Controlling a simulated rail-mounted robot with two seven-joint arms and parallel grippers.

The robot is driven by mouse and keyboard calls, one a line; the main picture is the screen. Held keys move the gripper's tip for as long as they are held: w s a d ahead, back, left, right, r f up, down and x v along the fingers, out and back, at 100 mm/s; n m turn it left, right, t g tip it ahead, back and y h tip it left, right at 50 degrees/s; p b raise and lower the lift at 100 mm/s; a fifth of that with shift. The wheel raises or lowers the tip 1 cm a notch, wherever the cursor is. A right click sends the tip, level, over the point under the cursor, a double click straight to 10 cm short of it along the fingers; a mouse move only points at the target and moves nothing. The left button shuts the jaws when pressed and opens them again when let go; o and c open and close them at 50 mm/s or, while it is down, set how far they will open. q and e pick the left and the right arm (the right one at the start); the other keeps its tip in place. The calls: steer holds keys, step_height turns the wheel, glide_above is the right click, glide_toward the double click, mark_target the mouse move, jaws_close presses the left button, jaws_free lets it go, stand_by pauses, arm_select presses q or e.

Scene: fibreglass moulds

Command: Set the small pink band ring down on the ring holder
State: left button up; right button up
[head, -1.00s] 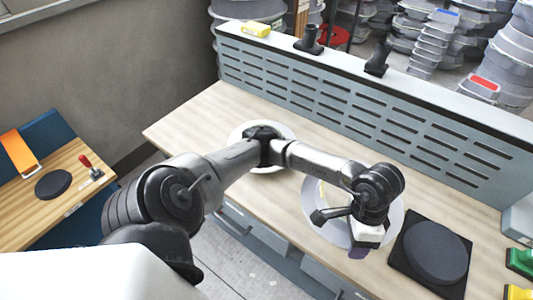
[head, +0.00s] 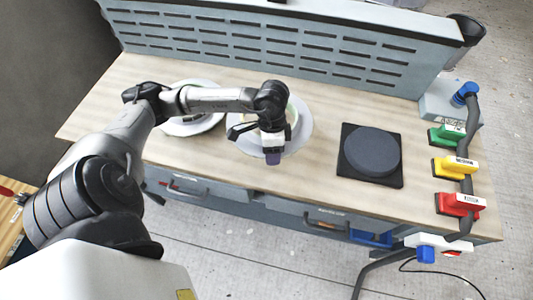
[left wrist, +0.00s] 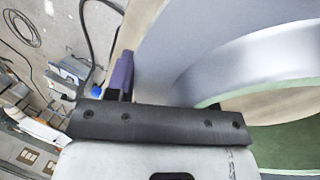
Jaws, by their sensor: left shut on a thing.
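My left gripper (head: 273,152) is over the front part of a round pale grey mould (head: 301,131) on the bench. It is shut on a small purple piece (head: 273,159), which also shows in the left wrist view (left wrist: 122,72). I take this piece for the pink band ring, but it looks purple and no ring shape shows. The mould has a wide flange (left wrist: 195,35) and a green inside (left wrist: 285,145). I cannot tell for sure which thing is the ring holder. My right gripper is not in view.
A second round white mould (head: 190,127) lies to the left, partly behind my arm. A dark disc (head: 372,150) on a black square base lies to the right. Green (head: 446,134), yellow (head: 454,166) and red (head: 459,203) handles line the right end. A slotted grey panel (head: 270,45) closes the back.

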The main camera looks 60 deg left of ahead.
arm_select(q)
steer(key=shift+s+a+f, duration=0.1)
steer(key=shift+a+f, duration=0.2)
steer(key=shift+a, duration=0.2)
steer(key=shift+s+a+f, duration=0.1)
steer(key=shift+a+f, duration=0.2)
steer(key=shift+a, duration=0.2)
steer(key=shift+f, duration=2)
steer(key=shift+f+b, duration=0.15)
steer(key=shift+b, duration=0.15)
steer(key=o, duration=1.2)
steer(key=shift+c, duration=0.2)
